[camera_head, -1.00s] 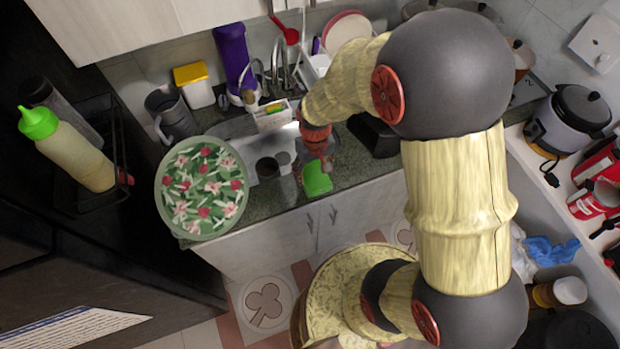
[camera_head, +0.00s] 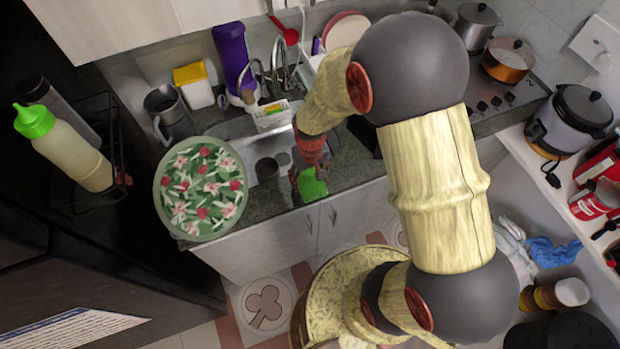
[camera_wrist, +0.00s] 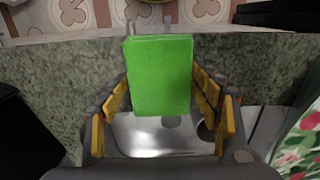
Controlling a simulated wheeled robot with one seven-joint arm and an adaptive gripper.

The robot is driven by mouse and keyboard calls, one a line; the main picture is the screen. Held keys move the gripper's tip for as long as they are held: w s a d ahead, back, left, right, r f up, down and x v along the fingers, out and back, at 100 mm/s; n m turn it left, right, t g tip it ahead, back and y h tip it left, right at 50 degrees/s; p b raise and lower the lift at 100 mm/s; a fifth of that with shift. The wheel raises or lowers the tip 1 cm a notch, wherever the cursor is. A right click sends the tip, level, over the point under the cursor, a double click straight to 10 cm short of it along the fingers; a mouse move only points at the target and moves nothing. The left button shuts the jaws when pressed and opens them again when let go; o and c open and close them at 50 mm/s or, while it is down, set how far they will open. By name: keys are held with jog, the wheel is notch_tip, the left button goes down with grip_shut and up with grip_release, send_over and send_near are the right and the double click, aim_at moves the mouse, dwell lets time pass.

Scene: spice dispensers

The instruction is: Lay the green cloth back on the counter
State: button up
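The green cloth (camera_head: 312,186) is a small bright green rectangle at the counter's front edge, below my gripper (camera_head: 308,165). In the wrist view the cloth (camera_wrist: 160,75) sits between the two yellow-padded fingers of my gripper (camera_wrist: 160,90), which meet its side edges. It overlaps the counter's front edge and part of the sink in that view. The gap between cloth and counter cannot be judged. The speckled counter (camera_head: 262,203) is partly hidden by my arm. My gripper's fingers are hard to make out in the head view.
A round floral plate (camera_head: 200,188) lies on the left of the counter. A sponge box (camera_head: 272,115) and faucet stand behind. A strip of counter before the sink is clear.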

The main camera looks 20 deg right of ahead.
jog(key=o, duration=0.3)
notch_tip(320, 180, up, 12)
jog(key=p, duration=0.2)
notch_tip(320, 180, up, 12)
jog(key=f+t, duration=0.1)
jog(key=t, duration=0.1)
send_over(310, 181)
jog(key=s, duration=0.3)
jog(key=s+r+t, duration=0.1)
jog(key=s+r, duration=0.2)
jog(key=r, duration=0.1)
jog(key=s+r+t, duration=0.1)
jog(key=s+r, duration=0.3)
jog(key=s+r+t, duration=0.1)
jog(key=s+r, duration=0.3)
jog(key=shift+r+t, duration=0.3)
jog(key=shift+r, duration=0.05)
